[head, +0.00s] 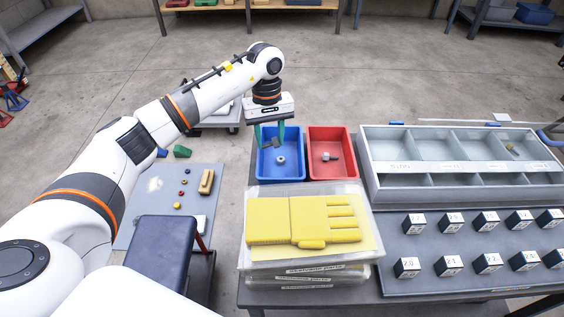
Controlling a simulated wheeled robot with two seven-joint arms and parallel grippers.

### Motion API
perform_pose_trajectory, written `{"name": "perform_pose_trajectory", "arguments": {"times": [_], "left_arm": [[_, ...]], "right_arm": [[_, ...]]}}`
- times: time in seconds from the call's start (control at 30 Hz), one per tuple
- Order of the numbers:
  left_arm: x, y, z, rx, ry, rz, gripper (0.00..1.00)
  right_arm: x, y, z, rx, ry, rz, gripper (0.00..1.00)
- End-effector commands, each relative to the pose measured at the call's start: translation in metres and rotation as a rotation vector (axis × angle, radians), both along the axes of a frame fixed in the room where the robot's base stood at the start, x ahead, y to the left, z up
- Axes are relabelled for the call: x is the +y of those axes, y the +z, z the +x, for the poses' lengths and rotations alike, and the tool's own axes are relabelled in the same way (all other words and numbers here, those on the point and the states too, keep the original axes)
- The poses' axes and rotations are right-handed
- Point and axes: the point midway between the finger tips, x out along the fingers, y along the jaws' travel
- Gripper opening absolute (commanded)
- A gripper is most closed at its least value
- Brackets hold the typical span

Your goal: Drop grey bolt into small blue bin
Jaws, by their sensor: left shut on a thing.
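The small blue bin (262,174) stands on the table, left of a red bin (316,174). My left gripper (269,141) points down over the blue bin, its teal fingers at the bin's back part. It is shut on a dark grey bolt (269,143) held between the fingertips. I cannot tell exactly how high the bolt is above the bin floor. A light grey nut-like piece (281,160) lies in the blue bin. Another grey bolt-like piece (328,156) lies in the red bin. My right gripper is not in view.
Yellow gloves (303,220) lie on stacked clear-lidded boxes in front of the bins. A grey compartment tray (450,181) and several dark numbered blocks (447,265) are at the right. A low cart (207,207) with small parts is at the left.

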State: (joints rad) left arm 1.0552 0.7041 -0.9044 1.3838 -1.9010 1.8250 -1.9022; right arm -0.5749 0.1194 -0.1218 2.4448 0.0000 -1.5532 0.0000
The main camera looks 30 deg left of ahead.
Motion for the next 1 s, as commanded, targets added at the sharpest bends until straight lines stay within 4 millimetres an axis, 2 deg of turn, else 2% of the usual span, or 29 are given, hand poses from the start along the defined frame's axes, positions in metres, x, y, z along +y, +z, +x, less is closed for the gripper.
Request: {"name": "perform_pose_trajectory", "arguments": {"times": [0.03, 0.13, 0.5, 0.53, 0.67, 0.7, 1.0], "left_arm": [[-0.0002, -0.0097, -0.0003, 0.001, 0.000, 0.000, 0.20], [0.0000, -0.0147, -0.0001, 0.001, 0.000, 0.001, 0.20], [0.0000, -0.0171, -0.0001, 0.001, 0.000, 0.001, 0.20], [0.0000, -0.0171, -0.0001, 0.001, 0.000, 0.001, 0.43], [0.0000, -0.0171, -0.0002, 0.001, 0.000, 0.001, 0.65], [0.0000, -0.0171, -0.0002, 0.001, 0.000, 0.001, 0.67], [0.0002, -0.0143, 0.0003, -0.001, 0.000, 0.001, 0.67]], "right_arm": [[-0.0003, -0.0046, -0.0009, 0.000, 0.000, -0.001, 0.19], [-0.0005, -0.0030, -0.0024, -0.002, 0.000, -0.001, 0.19], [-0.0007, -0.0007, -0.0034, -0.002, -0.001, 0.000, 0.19], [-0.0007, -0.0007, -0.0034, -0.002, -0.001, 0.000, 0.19], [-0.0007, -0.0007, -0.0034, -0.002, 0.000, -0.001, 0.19], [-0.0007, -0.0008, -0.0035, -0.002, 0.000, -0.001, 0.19], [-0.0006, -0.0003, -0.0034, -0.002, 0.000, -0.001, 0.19]]}}
